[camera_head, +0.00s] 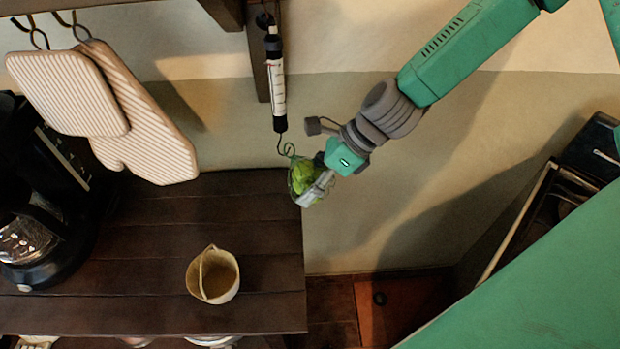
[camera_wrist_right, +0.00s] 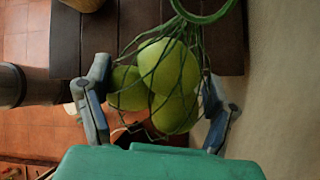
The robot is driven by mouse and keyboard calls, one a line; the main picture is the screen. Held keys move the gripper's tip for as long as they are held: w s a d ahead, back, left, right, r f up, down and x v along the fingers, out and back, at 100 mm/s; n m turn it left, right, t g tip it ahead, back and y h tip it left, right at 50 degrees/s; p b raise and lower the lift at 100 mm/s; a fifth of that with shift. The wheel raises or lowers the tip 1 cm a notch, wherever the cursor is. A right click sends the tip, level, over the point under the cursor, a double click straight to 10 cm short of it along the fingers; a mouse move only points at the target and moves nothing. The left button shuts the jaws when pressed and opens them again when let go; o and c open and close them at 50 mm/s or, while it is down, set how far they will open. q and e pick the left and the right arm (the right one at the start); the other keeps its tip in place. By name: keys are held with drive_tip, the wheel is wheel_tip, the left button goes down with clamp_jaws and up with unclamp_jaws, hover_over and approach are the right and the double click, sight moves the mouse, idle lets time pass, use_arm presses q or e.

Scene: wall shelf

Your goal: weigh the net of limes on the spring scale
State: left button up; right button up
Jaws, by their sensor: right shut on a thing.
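The net of limes (camera_head: 301,177) is a dark green mesh with green limes, at the right edge of the dark wooden counter in the head view. My right gripper (camera_head: 319,190) is shut on it from the right. In the right wrist view, the limes (camera_wrist_right: 168,75) sit between the two fingers of my right gripper (camera_wrist_right: 157,82), and a green ring (camera_wrist_right: 207,17) shows at the top. The white spring scale (camera_head: 277,85) hangs upright above, its lower hook (camera_head: 285,148) just above the net. I cannot tell whether the ring is on the hook. My left gripper is out of view.
A black coffee maker (camera_head: 40,215) stands at the left. Bare wall (camera_head: 400,180) lies right of the net.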

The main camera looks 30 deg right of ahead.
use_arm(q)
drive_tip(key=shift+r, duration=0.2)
use_arm(e)
drive_tip(key=shift+d, duration=0.1)
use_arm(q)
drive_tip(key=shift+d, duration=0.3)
use_arm(e)
drive_tip(key=shift+d, duration=0.3)
drive_tip(key=shift+f, duration=0.1)
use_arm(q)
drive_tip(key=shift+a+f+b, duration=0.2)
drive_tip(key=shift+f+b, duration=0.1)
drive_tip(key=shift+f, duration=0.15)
use_arm(e)
drive_tip(key=shift+w+a+f, duration=0.15)
drive_tip(key=shift+a+f, duration=0.25)
drive_tip(key=shift+a, duration=0.35)
drive_tip(key=shift+d, duration=0.1)
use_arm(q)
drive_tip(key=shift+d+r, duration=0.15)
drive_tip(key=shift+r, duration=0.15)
use_arm(e)
drive_tip(key=shift+d, duration=0.25)
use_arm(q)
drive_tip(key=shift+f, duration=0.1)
use_arm(e)
drive_tip(key=shift+a+f, duration=0.1)
drive_tip(key=shift+a, duration=0.05)
